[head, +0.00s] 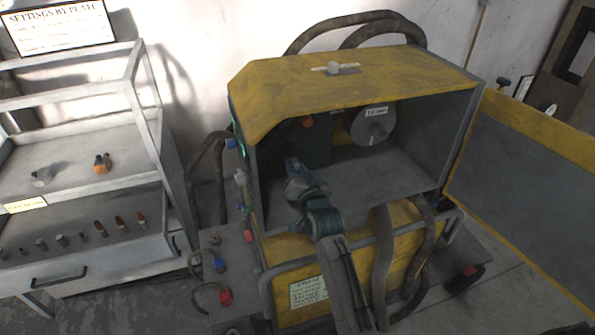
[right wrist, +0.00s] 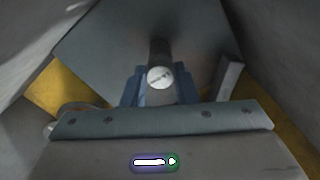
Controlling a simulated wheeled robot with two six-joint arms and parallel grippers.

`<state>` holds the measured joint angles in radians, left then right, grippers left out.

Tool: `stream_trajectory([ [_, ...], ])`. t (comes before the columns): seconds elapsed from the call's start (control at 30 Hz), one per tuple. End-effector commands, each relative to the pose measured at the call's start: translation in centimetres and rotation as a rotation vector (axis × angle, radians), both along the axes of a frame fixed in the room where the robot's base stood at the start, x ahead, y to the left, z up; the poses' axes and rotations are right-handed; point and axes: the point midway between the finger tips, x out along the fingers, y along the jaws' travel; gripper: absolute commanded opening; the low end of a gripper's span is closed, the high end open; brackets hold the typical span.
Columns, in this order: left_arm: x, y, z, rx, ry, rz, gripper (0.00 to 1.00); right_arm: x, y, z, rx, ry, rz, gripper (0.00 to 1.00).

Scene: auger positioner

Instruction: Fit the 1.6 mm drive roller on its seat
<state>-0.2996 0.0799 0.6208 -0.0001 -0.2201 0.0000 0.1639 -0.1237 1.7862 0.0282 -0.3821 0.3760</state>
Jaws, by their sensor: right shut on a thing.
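My right gripper (head: 293,168) is inside the open yellow and grey machine housing (head: 350,82), at its left side. In the right wrist view its two blue fingers (right wrist: 159,92) are shut on a small round part (right wrist: 159,78). This part has a pale end face and a dark cylindrical body behind it. Its marking is too small to read, so I cannot confirm that it is the 1.6 mm drive roller. In the head view my gripper and wrist hide the held part. I cannot make out the roller seat. My left gripper is not in view.
A labelled round grey hub (head: 372,125) and an orange knob (head: 307,121) are at the housing's back. At left, a shelf rack (head: 80,196) holds several small parts. The housing floor at right is clear.

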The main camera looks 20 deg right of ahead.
Motion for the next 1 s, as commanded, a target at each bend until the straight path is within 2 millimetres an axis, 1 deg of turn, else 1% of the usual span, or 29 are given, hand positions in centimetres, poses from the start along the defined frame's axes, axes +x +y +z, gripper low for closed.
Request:
stream_trajectory([
  [0.3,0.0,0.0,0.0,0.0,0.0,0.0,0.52,0.1,0.0,0.0,0.0,-0.001,-0.001,0.0],
  [0.33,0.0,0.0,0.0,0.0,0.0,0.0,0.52,0.1,0.0,0.0,0.0,-0.001,-0.001,0.28],
  [0.37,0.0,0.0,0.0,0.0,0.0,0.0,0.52,0.1,0.0,0.0,0.0,-0.001,-0.001,0.34],
  [0.4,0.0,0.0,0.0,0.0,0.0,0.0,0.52,0.1,0.0,0.0,0.0,-0.001,-0.001,0.42],
  [0.43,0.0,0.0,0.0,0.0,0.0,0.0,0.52,0.1,0.0,0.0,0.0,-0.001,-0.001,0.48],
  [0.47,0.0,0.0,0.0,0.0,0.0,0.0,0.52,0.1,0.0,0.0,0.0,-0.001,-0.001,0.52],
  [0.77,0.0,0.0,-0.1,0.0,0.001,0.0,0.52,-0.1,0.0,-0.1,0.0,0.001,0.001,0.52],
  [0.87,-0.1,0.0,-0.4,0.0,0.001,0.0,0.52,-0.8,0.0,-0.2,0.0,0.001,-0.001,0.52],
  [0.97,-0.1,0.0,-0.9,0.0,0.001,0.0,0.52,-2.3,-0.1,-0.4,0.001,0.0,0.0,0.52],
  [1.0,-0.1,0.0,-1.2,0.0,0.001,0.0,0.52,-3.1,-0.1,-0.4,0.002,0.001,-0.001,0.52],
])
